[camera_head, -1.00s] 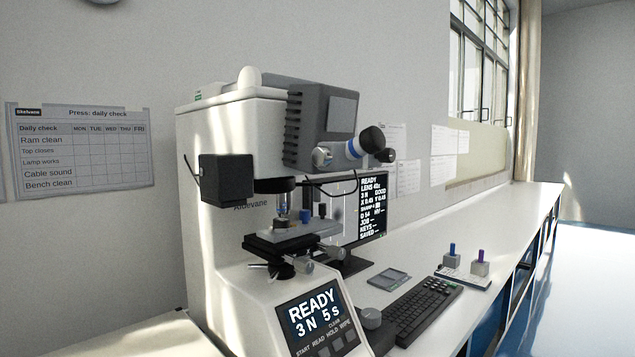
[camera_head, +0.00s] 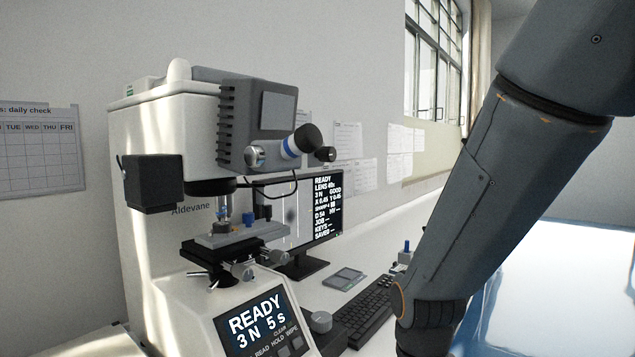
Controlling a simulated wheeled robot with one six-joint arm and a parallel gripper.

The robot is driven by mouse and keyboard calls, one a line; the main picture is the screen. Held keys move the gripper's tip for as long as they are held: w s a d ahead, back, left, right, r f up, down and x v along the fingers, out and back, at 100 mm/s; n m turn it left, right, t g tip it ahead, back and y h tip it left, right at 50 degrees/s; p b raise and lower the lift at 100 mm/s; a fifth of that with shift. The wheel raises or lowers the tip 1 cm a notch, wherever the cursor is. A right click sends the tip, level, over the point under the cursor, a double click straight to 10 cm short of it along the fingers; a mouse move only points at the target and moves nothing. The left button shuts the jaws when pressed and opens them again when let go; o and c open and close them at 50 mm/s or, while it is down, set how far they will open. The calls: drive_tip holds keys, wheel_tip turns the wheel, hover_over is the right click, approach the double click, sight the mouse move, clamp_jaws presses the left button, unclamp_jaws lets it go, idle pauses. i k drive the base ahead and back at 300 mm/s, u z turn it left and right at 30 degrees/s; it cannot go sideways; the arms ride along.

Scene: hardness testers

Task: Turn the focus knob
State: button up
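The white hardness tester (camera_head: 165,240) stands on the bench at left centre, with a grey head (camera_head: 235,115) on top. Several knobs show on it: a silver knob (camera_head: 257,155) on the head's side, beside the black eyepiece (camera_head: 306,138), and silver knobs (camera_head: 243,271) at the stage (camera_head: 225,243). A round grey knob (camera_head: 320,322) is by the front panel. No label shows which is the focus knob. My arm enters from the upper right and runs down to the bottom edge, right of the tester. My gripper is out of frame.
A monitor (camera_head: 325,212) stands behind the tester, with a keyboard (camera_head: 366,312) and a small flat device (camera_head: 344,278) in front. A small stand with a blue-topped peg (camera_head: 406,247) is partly hidden by my arm. Bare bench extends behind.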

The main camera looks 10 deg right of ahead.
sight(320, 320)
drive_tip(key=z, duration=1.6)
drive_tip(key=i, duration=0.8)
drive_tip(key=u, duration=2.5)
